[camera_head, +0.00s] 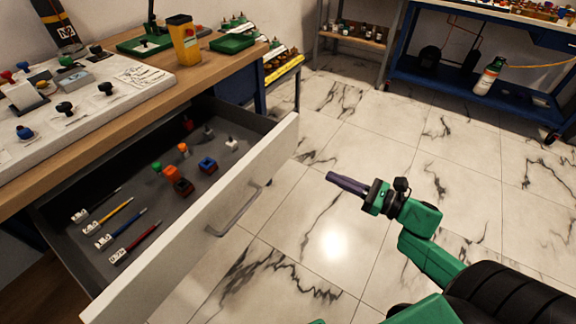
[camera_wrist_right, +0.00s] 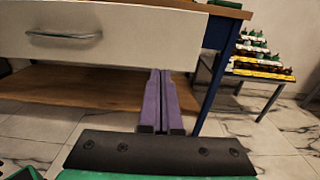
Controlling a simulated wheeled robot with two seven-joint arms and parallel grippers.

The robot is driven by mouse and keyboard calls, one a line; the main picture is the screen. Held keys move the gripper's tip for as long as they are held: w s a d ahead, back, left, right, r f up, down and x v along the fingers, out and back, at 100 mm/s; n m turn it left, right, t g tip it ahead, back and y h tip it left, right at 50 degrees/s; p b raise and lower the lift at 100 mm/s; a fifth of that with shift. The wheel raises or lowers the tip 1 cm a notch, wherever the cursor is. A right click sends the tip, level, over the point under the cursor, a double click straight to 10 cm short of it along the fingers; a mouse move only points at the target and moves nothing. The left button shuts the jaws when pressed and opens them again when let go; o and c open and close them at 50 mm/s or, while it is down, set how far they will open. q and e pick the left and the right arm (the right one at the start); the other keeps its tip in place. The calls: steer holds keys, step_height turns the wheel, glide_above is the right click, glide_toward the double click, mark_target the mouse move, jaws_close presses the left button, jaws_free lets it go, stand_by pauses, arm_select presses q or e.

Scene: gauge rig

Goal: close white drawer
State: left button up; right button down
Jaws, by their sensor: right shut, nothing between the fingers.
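The white drawer (camera_head: 200,236) is pulled out from under the wooden bench top, and its inside shows in the head view. It has a silver bar handle (camera_head: 238,212) on its white front. The drawer front (camera_wrist_right: 100,50) and the handle (camera_wrist_right: 63,36) also show in the right wrist view. My right gripper (camera_head: 330,177) has purple fingers, is shut and empty, and is in front of the drawer, apart from it in the head view. In the right wrist view the shut fingers (camera_wrist_right: 160,75) point toward the drawer's lower right part. My left gripper is not in view.
Inside the drawer lie several pens (camera_head: 115,215) and small coloured blocks (camera_head: 172,174). A white board with knobs (camera_head: 85,90) and a yellow container (camera_head: 184,42) stand on the bench. A blue workbench (camera_head: 480,70) stands at the back. The marble floor around my right arm is clear.

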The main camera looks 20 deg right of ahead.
mark_target(282, 153)
steer(key=x, duration=1.3)
steer(key=shift+w+a, duration=0.1)
steer(key=shift+w, duration=0.25)
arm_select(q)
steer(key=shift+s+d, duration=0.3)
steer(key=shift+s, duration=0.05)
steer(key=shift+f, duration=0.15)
